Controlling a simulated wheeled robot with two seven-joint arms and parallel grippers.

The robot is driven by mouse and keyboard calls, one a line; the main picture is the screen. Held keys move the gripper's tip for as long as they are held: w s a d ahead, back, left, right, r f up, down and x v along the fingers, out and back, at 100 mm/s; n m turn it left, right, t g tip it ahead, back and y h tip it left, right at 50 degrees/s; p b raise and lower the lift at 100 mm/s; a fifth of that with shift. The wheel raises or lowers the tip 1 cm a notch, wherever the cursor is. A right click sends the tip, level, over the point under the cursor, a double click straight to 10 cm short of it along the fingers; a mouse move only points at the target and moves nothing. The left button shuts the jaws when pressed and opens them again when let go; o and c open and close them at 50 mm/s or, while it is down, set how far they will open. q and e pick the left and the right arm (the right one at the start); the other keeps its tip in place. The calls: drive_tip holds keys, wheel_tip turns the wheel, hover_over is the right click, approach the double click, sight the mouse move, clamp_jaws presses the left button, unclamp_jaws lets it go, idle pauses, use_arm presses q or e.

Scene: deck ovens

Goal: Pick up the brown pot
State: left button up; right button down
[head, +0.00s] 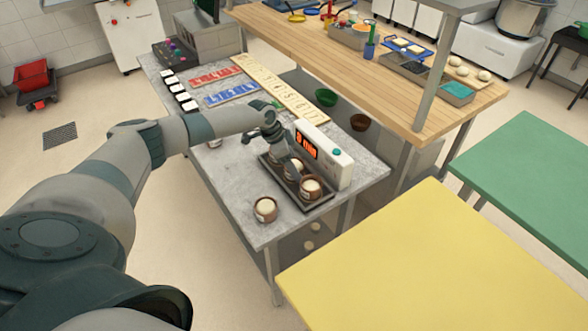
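A small brown pot (265,210) with pale contents stands upright near the front corner of the grey counter. More brown pots of the same look stand in a dark tray (322,207), one at its front end (311,189) and one behind it (292,171). My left gripper (281,153) reaches down over the back part of the tray, close to the pots there. Its fingertips are small and partly hidden, so I cannot tell whether it is open or holds anything. My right gripper is not in view.
A white timer box (335,163) with a red display stands right beside the tray. Red (215,77) and blue (232,95) lettered strips and a long wooden board (275,85) lie farther back. A brown bowl (360,122) is under the wooden table. The counter's front left is clear.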

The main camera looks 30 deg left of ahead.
sight(298, 163)
use_arm(q)
drive_tip(key=c, duration=1)
drive_tip(key=shift+o, duration=0.2)
drive_tip(key=shift+r, duration=0.2)
drive_tip(key=shift+w+r+b, duration=0.1)
drive_tip(key=shift+r+b, duration=0.35)
drive_tip(key=shift+r, duration=0.1)
wheel_tip(298, 163, up, 2)
drive_tip(key=shift+r+b, duration=0.15)
drive_tip(key=shift+b, duration=0.6)
drive_tip(key=s+d+r+b, duration=0.1)
drive_tip(key=d+r, duration=0.1)
drive_tip(key=d, duration=0.1)
drive_tip(key=s+d+r+b, duration=0.1)
drive_tip(key=d+r, duration=0.1)
drive_tip(key=d, duration=0.1)
drive_tip(key=s+d+r+b, duration=0.1)
drive_tip(key=s+d+r, duration=0.1)
drive_tip(key=d, duration=0.1)
drive_tip(key=shift+s+d+r, duration=0.1)
drive_tip(key=shift+d+r, duration=0.1)
drive_tip(key=shift+d, duration=0.05)
drive_tip(key=shift+s+d+r, duration=0.3)
drive_tip(key=shift+d+r, duration=0.2)
drive_tip(key=shift+d, duration=0.1)
